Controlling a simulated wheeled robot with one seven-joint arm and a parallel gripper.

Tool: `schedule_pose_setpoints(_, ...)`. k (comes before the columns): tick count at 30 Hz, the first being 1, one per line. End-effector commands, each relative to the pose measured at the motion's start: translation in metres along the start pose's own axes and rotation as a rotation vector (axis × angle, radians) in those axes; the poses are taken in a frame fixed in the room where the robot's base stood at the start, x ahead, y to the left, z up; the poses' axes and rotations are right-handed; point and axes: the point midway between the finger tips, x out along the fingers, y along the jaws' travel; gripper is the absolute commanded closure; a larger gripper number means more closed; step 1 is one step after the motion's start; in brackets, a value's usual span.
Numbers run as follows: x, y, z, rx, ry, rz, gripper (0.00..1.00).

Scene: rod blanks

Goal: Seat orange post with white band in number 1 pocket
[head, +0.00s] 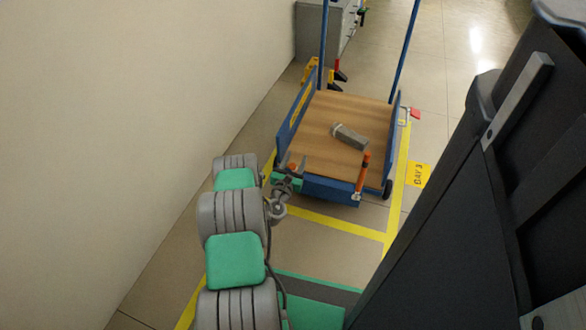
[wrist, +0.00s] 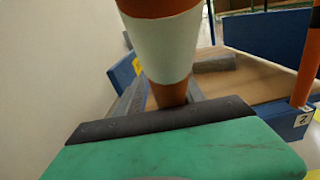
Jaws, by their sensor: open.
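The orange post with a white band (wrist: 165,45) stands large and close in the wrist view, its lower end hidden behind the dark edge of my gripper. My gripper (head: 290,170) is at the front left corner of the cart, open, with its fingers around or beside the post. In the head view the post is mostly hidden by my gripper. I cannot tell whether its foot sits in a pocket, and no number 1 mark is readable. A second orange post (head: 363,172) stands at the front right corner, by a blue block marked 2 (wrist: 299,121).
The blue cart has a wooden deck (head: 318,140) with a grey block (head: 349,136) lying on it. A wall (head: 110,120) runs along the left. A dark cabinet-like body (head: 470,200) fills the right. Yellow floor lines (head: 335,223) frame the cart.

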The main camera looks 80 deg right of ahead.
Motion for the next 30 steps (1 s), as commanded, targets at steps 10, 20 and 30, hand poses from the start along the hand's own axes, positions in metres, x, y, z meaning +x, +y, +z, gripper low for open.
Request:
schedule_pose_setpoints(10,-0.0001,0.0006,0.0009,0.0,-0.001,0.001,0.76)
schedule_pose_setpoints(20,-0.0002,0.0006,0.0008,0.0,-0.001,0.001,1.0)
schedule_pose_setpoints(30,-0.0003,0.0006,0.0007,0.001,-0.001,0.001,1.0)
